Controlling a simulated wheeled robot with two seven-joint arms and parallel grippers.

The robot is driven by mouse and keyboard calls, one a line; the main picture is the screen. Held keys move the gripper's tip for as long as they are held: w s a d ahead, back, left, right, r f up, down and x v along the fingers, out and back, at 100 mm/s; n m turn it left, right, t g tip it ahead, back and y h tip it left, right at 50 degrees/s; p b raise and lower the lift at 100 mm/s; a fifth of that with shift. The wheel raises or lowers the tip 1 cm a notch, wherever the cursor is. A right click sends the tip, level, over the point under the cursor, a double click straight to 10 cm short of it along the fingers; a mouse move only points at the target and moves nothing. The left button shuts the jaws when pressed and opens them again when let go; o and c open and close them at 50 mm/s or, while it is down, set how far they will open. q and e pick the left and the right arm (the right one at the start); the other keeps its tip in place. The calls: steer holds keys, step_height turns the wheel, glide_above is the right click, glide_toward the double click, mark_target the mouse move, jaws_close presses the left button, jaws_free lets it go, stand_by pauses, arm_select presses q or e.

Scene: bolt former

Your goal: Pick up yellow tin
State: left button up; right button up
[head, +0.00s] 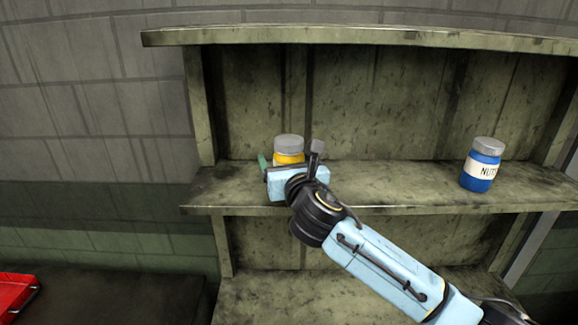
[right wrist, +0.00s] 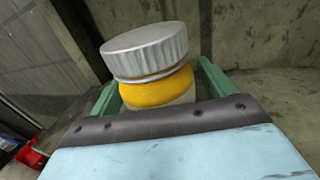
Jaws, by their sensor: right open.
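The yellow tin (head: 289,157) with a grey ribbed lid stands upright on the middle shelf, left part, in the head view. Its lower part is hidden behind my right gripper (head: 264,163). In the right wrist view the yellow tin (right wrist: 158,92) sits between the two green fingers of my right gripper (right wrist: 160,85), which are open, one on each side. I cannot tell whether either finger touches it. Its base is hidden by the gripper body. My left gripper is not in view.
The middle shelf (head: 400,190) of the worn green rack also holds a blue tin labelled NUTS (head: 482,165) at the right. The shelf between the tins is clear. An upper shelf (head: 360,36) runs above. A red container (head: 14,291) shows at lower left.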

steer(key=shift+c, duration=0.4)
steer(key=c, duration=1.1)
